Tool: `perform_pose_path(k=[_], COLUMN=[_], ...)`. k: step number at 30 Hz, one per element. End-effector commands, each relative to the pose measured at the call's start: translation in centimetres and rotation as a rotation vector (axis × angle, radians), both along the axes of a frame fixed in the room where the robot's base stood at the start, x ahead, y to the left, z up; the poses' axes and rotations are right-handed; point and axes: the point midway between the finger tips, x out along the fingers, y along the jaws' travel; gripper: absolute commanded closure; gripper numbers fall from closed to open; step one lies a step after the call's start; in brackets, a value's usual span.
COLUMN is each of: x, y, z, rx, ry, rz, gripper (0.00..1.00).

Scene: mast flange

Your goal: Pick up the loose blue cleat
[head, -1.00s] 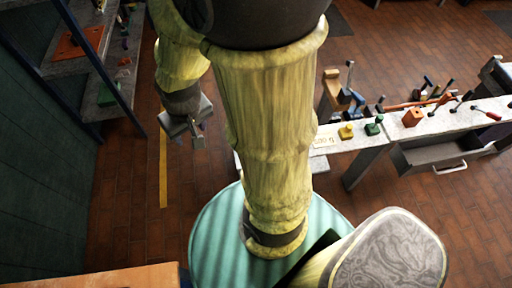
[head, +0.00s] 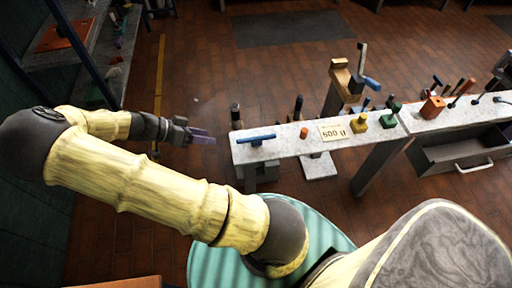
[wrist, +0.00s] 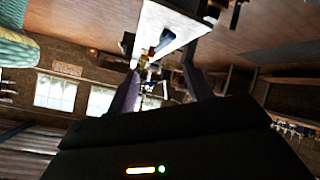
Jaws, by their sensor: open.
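A blue cleat (head: 256,138), a bar on a short stem, sits at the left end of the grey bench top (head: 290,146) in the head view. My gripper (head: 203,136) is open and empty, to the left of the bench end and pointing right toward the cleat, with a clear gap between them. In the wrist view my two fingers (wrist: 163,85) are spread with nothing between them. The bench (wrist: 165,30) shows above them there, with small dark and yellow items too small to tell apart.
An orange piece (head: 303,132), a label card (head: 332,131), a yellow block (head: 359,123) and a green block (head: 388,120) stand along the bench. A wooden post (head: 340,82) with a blue part (head: 370,83) rises behind. An open drawer (head: 462,155) is at right. Shelves (head: 75,50) stand at left.

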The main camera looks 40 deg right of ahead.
Motion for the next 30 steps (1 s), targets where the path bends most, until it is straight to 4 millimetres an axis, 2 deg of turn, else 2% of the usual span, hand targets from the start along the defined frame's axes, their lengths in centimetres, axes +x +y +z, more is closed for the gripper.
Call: perform_pose_path(k=[1, 5, 17, 30], x=[0.5, 1.1, 0.9, -1.7], y=[0.0, 0.0, -0.4, -6.3], z=[-0.8, -0.6, -0.7, -4.1], rx=[-0.065, -0.149, -0.154, -0.154], ry=[-0.029, -0.081, -0.085, -0.082], rz=[-0.008, -0.031, -0.037, -0.040], gripper=[0.49, 0.49, 0.49, 0.49])
